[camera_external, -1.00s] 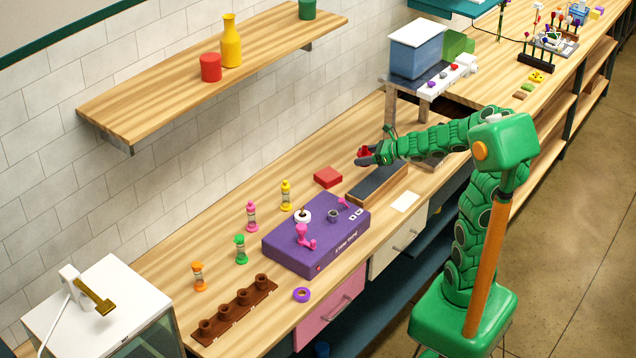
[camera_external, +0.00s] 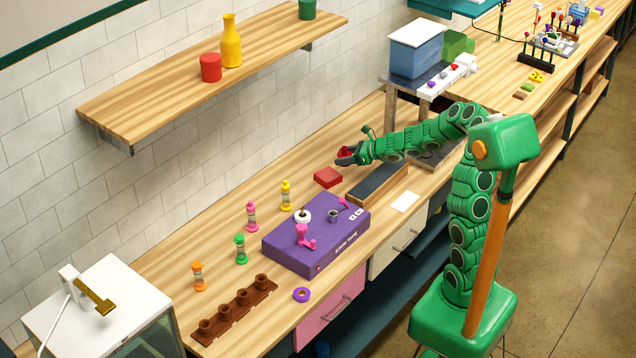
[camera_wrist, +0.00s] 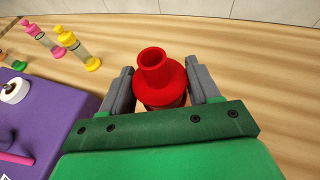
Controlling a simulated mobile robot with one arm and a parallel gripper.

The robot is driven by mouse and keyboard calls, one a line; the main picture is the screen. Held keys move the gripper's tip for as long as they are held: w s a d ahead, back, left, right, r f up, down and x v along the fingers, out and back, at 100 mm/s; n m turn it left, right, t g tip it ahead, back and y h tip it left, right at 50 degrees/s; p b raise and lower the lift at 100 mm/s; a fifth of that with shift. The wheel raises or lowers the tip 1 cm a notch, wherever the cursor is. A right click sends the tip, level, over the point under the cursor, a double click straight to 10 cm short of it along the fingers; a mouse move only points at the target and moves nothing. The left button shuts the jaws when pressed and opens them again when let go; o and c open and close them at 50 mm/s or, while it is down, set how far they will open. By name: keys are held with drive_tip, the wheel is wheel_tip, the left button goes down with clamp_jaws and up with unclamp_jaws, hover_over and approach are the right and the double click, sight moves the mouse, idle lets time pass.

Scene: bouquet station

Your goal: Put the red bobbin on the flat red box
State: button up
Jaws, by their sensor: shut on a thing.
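My gripper (camera_external: 345,156) is shut on the red bobbin (camera_wrist: 160,78), which sits between its two grey fingers in the wrist view. The bobbin also shows as a small red shape at the fingertips (camera_external: 344,152) in the external view. The gripper holds it above the bench, a little beyond and to the right of the flat red box (camera_external: 328,177) in the picture. The box lies on the bench with a bare top. It does not show in the wrist view, where the gripper may hide it.
Yellow (camera_external: 286,195), pink (camera_external: 252,216), green (camera_external: 240,248) and orange (camera_external: 198,276) bobbins stand along the bench. A wall shelf (camera_external: 220,75) hangs above.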

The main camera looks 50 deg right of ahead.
drive_tip(key=shift+w+d+f, duration=0.2)
drive_tip(key=shift+w+f, duration=0.55)
drive_tip(key=shift+f, duration=0.2)
drive_tip(key=shift+w+d+f, duration=0.15)
drive_tip(key=shift+w+f, duration=0.6)
drive_tip(key=shift+f, duration=0.2)
drive_tip(key=shift+s+f, duration=0.1)
drive_tip(key=shift+f, duration=1.25)
drive_tip(key=shift+f, duration=0.1)
drive_tip(key=o, duration=1.1)
drive_tip(key=shift+c, duration=0.2)
drive_tip(key=v, duration=1.2)
drive_tip(key=shift+r, duration=0.2)
